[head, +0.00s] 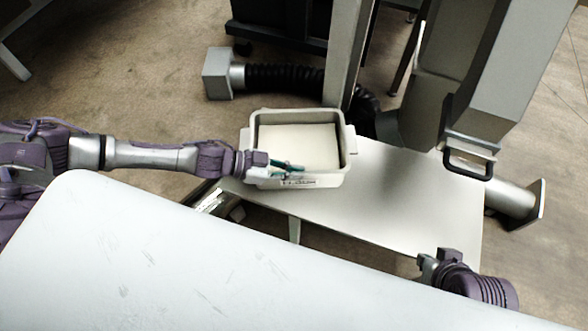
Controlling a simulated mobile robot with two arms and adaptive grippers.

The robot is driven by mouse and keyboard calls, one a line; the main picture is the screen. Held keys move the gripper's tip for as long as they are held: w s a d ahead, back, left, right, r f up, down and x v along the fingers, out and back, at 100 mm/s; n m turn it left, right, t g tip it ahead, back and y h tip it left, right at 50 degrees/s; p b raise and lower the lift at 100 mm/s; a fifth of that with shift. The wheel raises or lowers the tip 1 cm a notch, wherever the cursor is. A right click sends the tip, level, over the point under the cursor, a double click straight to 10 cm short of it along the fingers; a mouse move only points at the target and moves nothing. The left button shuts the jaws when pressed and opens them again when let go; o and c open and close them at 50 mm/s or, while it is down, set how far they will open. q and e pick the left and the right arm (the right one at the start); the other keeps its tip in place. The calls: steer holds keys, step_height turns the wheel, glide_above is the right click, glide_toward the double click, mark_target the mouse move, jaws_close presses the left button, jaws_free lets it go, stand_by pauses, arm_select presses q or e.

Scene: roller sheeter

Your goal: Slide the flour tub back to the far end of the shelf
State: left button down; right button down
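The flour tub (327,177) is a pale, open rectangular box with side handles and dark lettering on its near wall. It is filled with a whitish, flat-topped content and sits at the left end of the grey shelf (415,205). My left gripper (288,170) is at the tub's near left corner, its fingers over the near rim. I cannot tell whether the fingers are closed on the rim. My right gripper (428,268) is at the shelf's near right edge, apart from the tub; its finger gap is not clear.
A large pale surface (180,260) fills the foreground. The shelf is bare right of the tub. Grey machine columns (350,50), a black handle (468,162) and a black corrugated hose (285,78) stand behind. A metal cylinder (510,200) lies off the right end.

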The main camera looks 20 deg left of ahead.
arm_select(q)
steer(key=shift+w, duration=0.1)
arm_select(e)
steer(key=shift+w+a, duration=0.15)
steer(key=shift+w, duration=0.15)
